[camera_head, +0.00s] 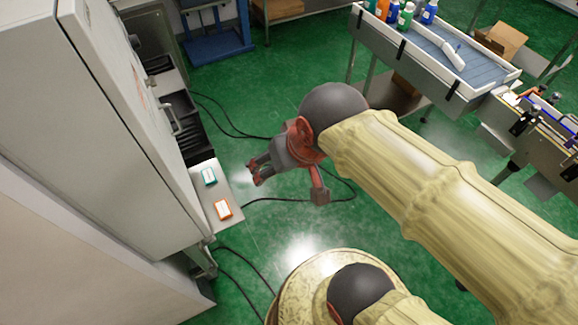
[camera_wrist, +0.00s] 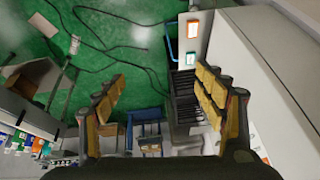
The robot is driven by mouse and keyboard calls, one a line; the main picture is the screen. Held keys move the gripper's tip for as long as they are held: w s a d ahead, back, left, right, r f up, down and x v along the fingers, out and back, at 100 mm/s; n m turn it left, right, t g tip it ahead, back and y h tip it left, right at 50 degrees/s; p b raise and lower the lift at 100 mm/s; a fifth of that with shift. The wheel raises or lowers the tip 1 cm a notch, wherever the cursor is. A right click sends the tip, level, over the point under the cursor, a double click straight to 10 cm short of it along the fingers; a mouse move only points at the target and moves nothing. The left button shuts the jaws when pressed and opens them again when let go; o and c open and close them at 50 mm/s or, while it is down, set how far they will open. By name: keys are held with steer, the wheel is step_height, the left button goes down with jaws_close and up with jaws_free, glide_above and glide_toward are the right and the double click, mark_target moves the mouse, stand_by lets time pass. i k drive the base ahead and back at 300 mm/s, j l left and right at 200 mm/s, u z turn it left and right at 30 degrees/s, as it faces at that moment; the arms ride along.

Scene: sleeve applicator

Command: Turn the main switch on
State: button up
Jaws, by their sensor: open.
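Two small rocker-like switches sit on a pale panel (camera_head: 236,190) beside the tall grey cabinet. My gripper (camera_head: 256,173) is to the right of the panel, apart from both switches. Its fingers (camera_wrist: 160,85) are spread open with nothing between them.
Black cables (camera_head: 232,128) lie on the green floor (camera_head: 300,245). A blue stand (camera_head: 215,42) is at the back. A conveyor tray (camera_head: 430,55) with bottles stands at upper right.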

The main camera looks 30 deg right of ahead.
mark_target(134, 41)
steer(key=i+l+u, duration=0.15)
steer(key=l+u, duration=0.15)
steer(key=i+l+u, duration=0.15)
steer(key=l+u, duration=0.15)
steer(key=i+l+u, duration=0.1)
steer(key=l+u, duration=0.25)
